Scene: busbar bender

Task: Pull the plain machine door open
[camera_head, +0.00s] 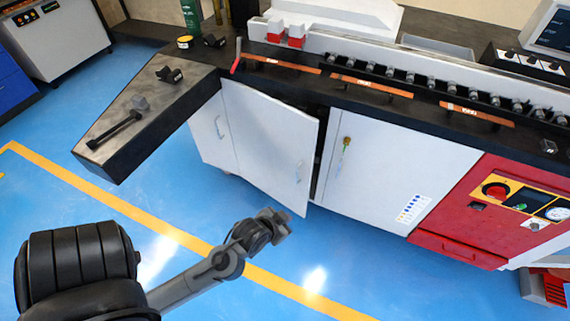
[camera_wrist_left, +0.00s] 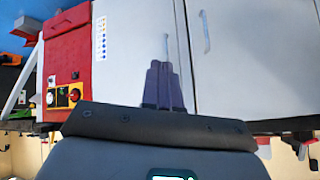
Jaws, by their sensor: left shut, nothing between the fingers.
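The plain white machine door (camera_head: 268,140) stands ajar in the head view, swung a little outward on its right side, with a dark gap between it and the cabinet. Its handle (camera_head: 299,172) is near its free edge. In the left wrist view, seen upside down, the door (camera_wrist_left: 250,65) fills the right and a handle (camera_wrist_left: 206,32) shows. My left gripper (camera_head: 281,222) is in front of the door's lower free corner and looks apart from the handle. Its fingers (camera_wrist_left: 163,85) are shut and empty. My right gripper is in neither view.
Right of the gap is a white door with a key (camera_head: 346,143), then a red control panel (camera_head: 470,210). A black-edged worktop (camera_head: 145,115) with tools juts out at left. The blue floor (camera_head: 120,215) before the cabinet is clear.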

